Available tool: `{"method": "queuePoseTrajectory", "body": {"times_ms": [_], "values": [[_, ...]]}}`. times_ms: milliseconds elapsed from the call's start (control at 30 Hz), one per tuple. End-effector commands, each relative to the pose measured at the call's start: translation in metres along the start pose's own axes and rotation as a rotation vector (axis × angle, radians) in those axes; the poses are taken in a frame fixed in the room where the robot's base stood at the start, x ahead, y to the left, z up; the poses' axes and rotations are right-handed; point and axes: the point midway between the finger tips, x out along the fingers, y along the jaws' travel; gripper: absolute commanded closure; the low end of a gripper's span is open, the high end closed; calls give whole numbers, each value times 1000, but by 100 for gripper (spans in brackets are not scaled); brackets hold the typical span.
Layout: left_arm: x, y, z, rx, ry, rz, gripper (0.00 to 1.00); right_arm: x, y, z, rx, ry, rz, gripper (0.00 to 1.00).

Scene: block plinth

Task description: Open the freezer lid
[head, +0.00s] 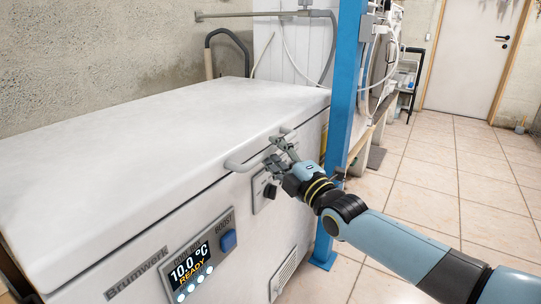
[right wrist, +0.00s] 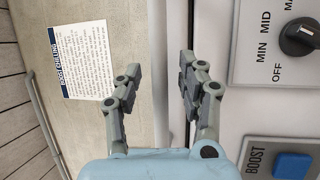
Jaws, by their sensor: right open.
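The freezer is a white chest (head: 140,265) on the left of the head view. Its white lid (head: 150,125) lies flat and shut. A pale grey bar handle (head: 238,163) juts from the lid's front edge. My right gripper (head: 277,150) is at this handle, its fingers hiding part of the bar. In the right wrist view my right gripper (right wrist: 160,68) is open, with fingers apart on either side of a pale vertical strip. I cannot tell whether either finger touches the handle. My left gripper is not in view.
The freezer front carries a display panel (head: 197,262) reading 10.0 °C and a dial (right wrist: 298,40) marked OFF, MIN, MID. A blue post (head: 342,100) stands close beside the freezer's right end. Tiled floor (head: 440,165) is open to the right.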

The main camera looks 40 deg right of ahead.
Motion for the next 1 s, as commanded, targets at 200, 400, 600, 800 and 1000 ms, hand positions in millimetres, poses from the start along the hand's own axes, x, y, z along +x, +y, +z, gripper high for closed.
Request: {"method": "queuePoseTrajectory", "body": {"times_ms": [200, 400, 600, 800, 1000], "values": [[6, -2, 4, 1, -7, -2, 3, 17, -1, 0, 1, -1, -2, 60], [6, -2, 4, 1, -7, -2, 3, 18, 0, 0, 1, -1, -2, 60], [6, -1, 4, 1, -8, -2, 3, 18, 0, 0, 1, -1, -1, 78], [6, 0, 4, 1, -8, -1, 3, 18, 0, 0, 1, -1, -1, 100], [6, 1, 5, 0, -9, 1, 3, 18, 0, 0, 1, 0, -1, 100]]}}
